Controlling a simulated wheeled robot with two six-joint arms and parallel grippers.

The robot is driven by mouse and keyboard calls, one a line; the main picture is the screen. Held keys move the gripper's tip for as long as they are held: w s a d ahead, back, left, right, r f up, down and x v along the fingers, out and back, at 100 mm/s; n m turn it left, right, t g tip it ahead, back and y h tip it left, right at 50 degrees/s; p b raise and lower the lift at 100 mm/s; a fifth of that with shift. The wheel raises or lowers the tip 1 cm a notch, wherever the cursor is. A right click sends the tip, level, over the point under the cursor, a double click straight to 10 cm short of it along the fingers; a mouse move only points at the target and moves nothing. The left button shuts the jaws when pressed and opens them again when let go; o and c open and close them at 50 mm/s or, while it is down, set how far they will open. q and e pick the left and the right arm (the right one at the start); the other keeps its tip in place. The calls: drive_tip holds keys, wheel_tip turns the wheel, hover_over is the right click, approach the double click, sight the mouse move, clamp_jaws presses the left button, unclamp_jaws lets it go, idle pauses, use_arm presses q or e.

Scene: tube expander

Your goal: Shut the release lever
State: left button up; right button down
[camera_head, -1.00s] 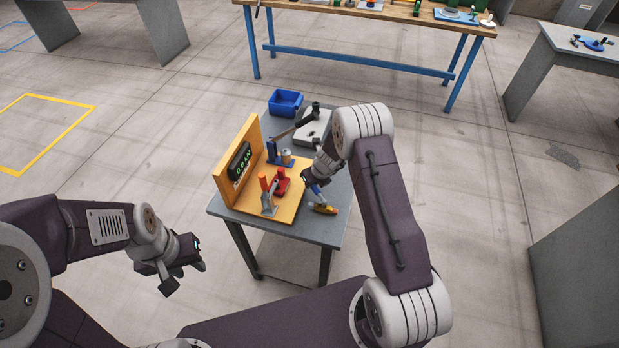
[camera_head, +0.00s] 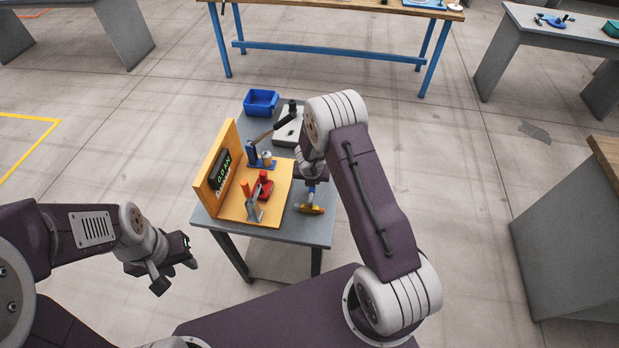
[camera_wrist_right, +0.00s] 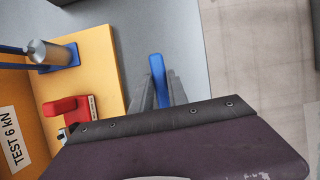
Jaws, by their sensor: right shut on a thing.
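My right gripper (camera_head: 312,184) is over the table's right side, shut on a blue handle (camera_head: 311,191). In the right wrist view the blue handle (camera_wrist_right: 158,80) stands between the two grey fingers (camera_wrist_right: 163,92). A yellow-orange piece (camera_head: 311,210) lies just below the handle; whether they are joined is unclear. I cannot tell which lever is the release lever. My left gripper (camera_head: 178,268) is open and empty, left of the table.
The yellow board (camera_head: 278,205) has an upright panel with a green-lit display (camera_head: 222,168). The table's front right corner (camera_head: 322,238) is bare.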

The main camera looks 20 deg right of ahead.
sight(313, 191)
drive_tip(key=shift+d+m, duration=0.2)
drive_tip(key=shift+m, duration=0.1)
idle(0.4)
drive_tip(key=c, duration=1.5)
unclamp_jaws()
drive_tip(key=shift+o, duration=1.1)
drive_tip(key=shift+s+r, duration=0.1)
drive_tip(key=shift+s, duration=0.1)
drive_tip(key=shift+a+r, duration=0.1)
drive_tip(key=shift+r, duration=0.3)
drive_tip(key=p+v, duration=0.2)
drive_tip(key=v, duration=0.6)
drive_tip(key=shift+s, duration=0.15)
drive_tip(key=shift+a, duration=0.1)
